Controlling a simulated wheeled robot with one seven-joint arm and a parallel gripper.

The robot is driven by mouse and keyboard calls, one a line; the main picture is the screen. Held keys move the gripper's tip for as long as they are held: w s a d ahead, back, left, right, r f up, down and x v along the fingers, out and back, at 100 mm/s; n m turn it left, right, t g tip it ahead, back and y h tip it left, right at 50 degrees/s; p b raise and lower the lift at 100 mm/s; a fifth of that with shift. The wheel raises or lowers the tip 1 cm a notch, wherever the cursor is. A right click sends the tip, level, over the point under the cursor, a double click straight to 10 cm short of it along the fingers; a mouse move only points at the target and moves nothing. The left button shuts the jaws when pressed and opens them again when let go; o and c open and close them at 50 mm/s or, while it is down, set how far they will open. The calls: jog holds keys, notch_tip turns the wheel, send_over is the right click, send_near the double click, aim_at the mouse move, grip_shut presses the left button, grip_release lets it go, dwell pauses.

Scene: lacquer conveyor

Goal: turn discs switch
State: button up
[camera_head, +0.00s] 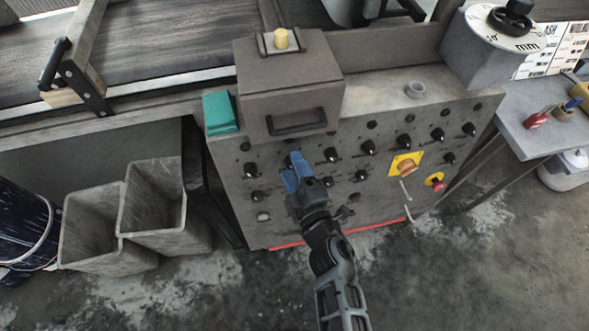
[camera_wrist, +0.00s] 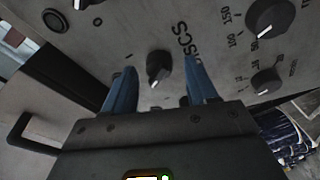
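The discs switch (camera_wrist: 158,68) is a small black knob with a light pointer mark, next to the printed "DISCS" label (camera_wrist: 185,42) in the wrist view. My gripper (camera_wrist: 162,68) is open, with one blue finger on each side of the knob. I cannot tell whether either finger touches it. In the head view my gripper (camera_head: 295,162) is at the left-middle of the grey control panel (camera_head: 385,215) and covers this switch.
Several other black knobs surround the switch, including a larger dial (camera_wrist: 270,16). A grey box with a handle (camera_head: 290,90) juts out above the gripper. A yellow-backed switch (camera_head: 405,165) and a red button (camera_head: 437,183) are to the right. Grey bins (camera_head: 95,225) stand at left.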

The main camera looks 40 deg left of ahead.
jog(key=p+v, duration=0.1)
jog(key=v, duration=0.6)
jog(key=shift+s+d, duration=0.25)
jog(key=shift+d, duration=0.1)
dwell(0.4)
jog(key=s+d+r+m+t+h, duration=0.1)
jog(key=s+d+m+t+h, duration=0.2)
jog(key=d, duration=0.4)
jog(key=s+d+r+m+t+h, duration=0.1)
jog(key=s+d+r+m, duration=0.15)
jog(key=d+m, duration=0.4)
jog(key=s+d+r+m+t+h, duration=0.15)
jog(key=s+d, duration=0.25)
jog(key=d, duration=0.5)
jog(key=s+d+r+m+h, duration=0.9)
jog(key=s+d+r+m, duration=0.5)
jog(key=r, duration=0.2)
jog(key=shift+s+r, duration=0.15)
jog(key=shift+s, duration=0.15)
jog(key=shift+o, duration=0.4)
